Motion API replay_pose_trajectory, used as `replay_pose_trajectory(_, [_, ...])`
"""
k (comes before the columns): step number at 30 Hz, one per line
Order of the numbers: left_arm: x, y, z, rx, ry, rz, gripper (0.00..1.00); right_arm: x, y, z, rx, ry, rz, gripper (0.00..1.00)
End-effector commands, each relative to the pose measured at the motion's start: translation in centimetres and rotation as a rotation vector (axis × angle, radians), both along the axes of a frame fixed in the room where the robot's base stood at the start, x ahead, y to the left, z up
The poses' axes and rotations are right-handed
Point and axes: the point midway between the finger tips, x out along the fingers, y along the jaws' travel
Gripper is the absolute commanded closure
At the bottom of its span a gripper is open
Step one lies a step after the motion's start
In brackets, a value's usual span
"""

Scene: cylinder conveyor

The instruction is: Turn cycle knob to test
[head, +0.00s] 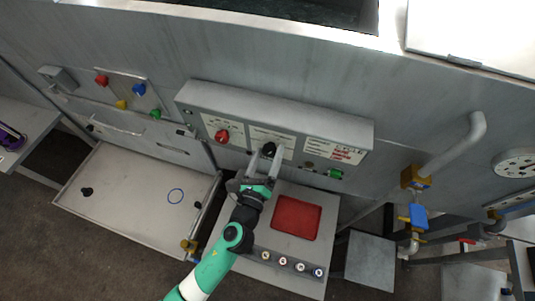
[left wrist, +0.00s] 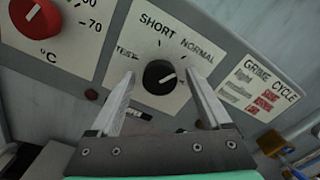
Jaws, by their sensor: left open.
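The cycle knob (left wrist: 159,77) is a round black knob on a white label plate (left wrist: 170,40) marked TEST at left, SHORT at top and NORMAL at right. Its white pointer line appears to aim to the right, toward the NORMAL side. It also shows in the head view (head: 268,149) on the grey control panel (head: 290,108). My left gripper (head: 266,158) is open, with its two fingers reaching up to the panel. In the left wrist view the fingers stand on either side of the knob, apart from it. My right gripper is in neither view.
A red temperature knob (head: 222,136) is left of the black knob, and a green knob (head: 335,173) is at the right. Below are a red tray (head: 297,217) and a row of several small buttons. Pipes with a blue valve (head: 418,216) stand at the right.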

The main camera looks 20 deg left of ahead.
Motion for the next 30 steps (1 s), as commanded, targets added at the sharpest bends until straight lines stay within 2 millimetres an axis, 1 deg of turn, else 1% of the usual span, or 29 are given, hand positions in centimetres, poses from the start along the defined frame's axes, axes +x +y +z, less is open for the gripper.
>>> replay_pose_trajectory(5, [0.0,0.02,-0.01,0.0,0.0,0.0,0.19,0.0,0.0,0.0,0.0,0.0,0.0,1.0])
replay_pose_trajectory(8, [-0.01,0.02,-0.01,0.0,0.001,0.001,0.35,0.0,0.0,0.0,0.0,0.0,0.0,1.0])
replay_pose_trajectory(9, [-0.01,0.02,-0.01,0.0,0.001,0.001,0.42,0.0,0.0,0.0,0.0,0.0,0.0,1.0])
replay_pose_trajectory(14, [-0.02,0.01,-0.01,0.0,0.001,0.001,0.71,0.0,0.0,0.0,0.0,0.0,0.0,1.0])
replay_pose_trajectory(15, [-0.03,0.01,-0.01,0.0,0.001,0.001,0.78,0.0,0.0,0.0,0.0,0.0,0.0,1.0])
replay_pose_trajectory(17, [-0.03,0.01,-0.01,0.0,0.001,0.001,0.89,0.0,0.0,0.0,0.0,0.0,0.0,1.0])
replay_pose_trajectory(18, [-0.03,0.01,-0.01,0.0,0.001,0.001,0.96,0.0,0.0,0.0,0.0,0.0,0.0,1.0])
replay_pose_trajectory(19, [-0.03,0.01,-0.01,0.0,0.001,0.001,1.0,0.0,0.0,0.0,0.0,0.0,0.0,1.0])
replay_pose_trajectory(26, [-0.03,0.02,-0.03,-0.012,-0.001,0.001,1.0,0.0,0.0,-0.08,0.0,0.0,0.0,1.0])
replay_pose_trajectory(30, [-0.03,0.01,-0.06,-0.047,-0.007,0.001,1.0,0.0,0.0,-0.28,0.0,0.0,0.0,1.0])
